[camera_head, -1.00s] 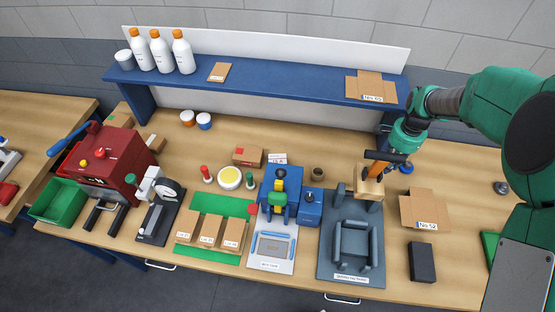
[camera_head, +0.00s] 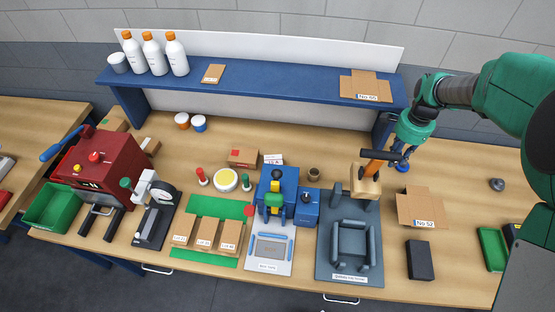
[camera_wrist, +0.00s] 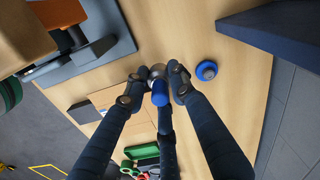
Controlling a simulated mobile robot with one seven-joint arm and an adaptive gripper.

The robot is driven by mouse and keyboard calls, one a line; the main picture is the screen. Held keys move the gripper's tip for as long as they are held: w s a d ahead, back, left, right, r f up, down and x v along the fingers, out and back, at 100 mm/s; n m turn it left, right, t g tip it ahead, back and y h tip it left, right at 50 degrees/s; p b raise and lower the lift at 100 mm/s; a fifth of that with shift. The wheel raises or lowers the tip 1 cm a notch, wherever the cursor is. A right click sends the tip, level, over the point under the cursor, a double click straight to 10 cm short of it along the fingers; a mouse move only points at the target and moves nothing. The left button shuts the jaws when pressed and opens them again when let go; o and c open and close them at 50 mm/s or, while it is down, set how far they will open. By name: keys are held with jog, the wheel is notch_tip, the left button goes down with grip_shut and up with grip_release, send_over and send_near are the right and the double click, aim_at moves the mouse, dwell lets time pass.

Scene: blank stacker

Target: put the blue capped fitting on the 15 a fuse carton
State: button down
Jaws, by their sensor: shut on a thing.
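My gripper (camera_wrist: 155,80) is shut on a fitting with a blue cap (camera_wrist: 160,93) and a grey metal body (camera_wrist: 157,70) in the wrist view. In the head view my gripper (camera_head: 399,156) is at the right of the bench, near the back, and the held fitting cannot be made out. No label reading 15 A is legible.
A blue round knob-like thing (camera_wrist: 206,70) stands on the bench near my gripper. Open carton No 52 (camera_head: 421,208), a black box (camera_head: 420,260) and the grey fixture (camera_head: 326,262) lie in front.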

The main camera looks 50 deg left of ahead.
jog(key=s+a+r+m, duration=0.1)
jog(key=s+a+r, duration=0.1)
jog(key=s+a, duration=0.45)
jog(key=s+a+r, duration=0.2)
jog(key=s+a, duration=0.2)
jog(key=a, duration=0.5)
notch_tip(320, 180, up, 6)
jog(key=m+p, duration=0.1)
send_over(273, 160)
jog(key=shift+f, duration=0.1)
jog(key=shift+w, duration=0.1)
notch_tip(273, 160, down, 14)
jog(key=shift+f+b, duration=0.1)
jog(key=shift+b, duration=0.4)
jog(key=shift+f, duration=1.9)
jog(key=shift+f, duration=0.2)
jog(key=c, duration=1.4)
grip_release()
jog(key=shift+c, duration=0.2)
